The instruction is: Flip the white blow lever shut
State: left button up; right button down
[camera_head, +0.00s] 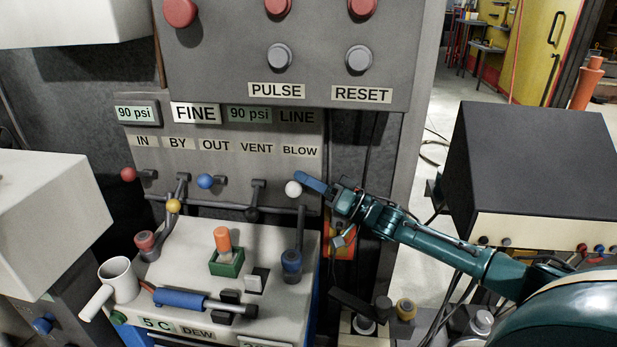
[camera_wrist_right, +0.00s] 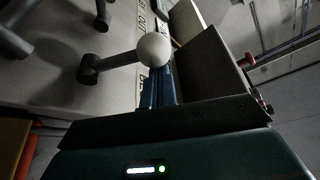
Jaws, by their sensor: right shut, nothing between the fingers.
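The white ball of the blow lever (camera_head: 293,188) shows in the head view below the BLOW label (camera_head: 299,151). In the right wrist view the white ball (camera_wrist_right: 154,49) sits on a dark lever arm running left to a dark pivot. My right gripper (camera_head: 306,181), with blue fingers, is shut and empty, its tips just above and right of the ball. In the right wrist view the shut fingers (camera_wrist_right: 157,88) lie just below and behind the ball; I cannot tell whether they touch it. My left gripper is out of view.
Beside it on the panel are the vent lever's black ball (camera_head: 252,214), a blue ball (camera_head: 205,181), a yellow ball (camera_head: 173,205) and a red ball (camera_head: 128,174). A grey button box (camera_head: 228,75) overhangs above. A white mug (camera_head: 119,280) stands at lower left.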

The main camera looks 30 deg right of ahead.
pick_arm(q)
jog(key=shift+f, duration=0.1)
pick_arm(e)
jog(key=shift+f, duration=0.1)
pick_arm(q)
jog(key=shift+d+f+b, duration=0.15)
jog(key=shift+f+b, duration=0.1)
jog(key=shift+b, duration=0.05)
pick_arm(e)
jog(key=shift+s+a+f+n, duration=0.1)
jog(key=shift+s+n, duration=0.05)
jog(key=shift+n, duration=0.35)
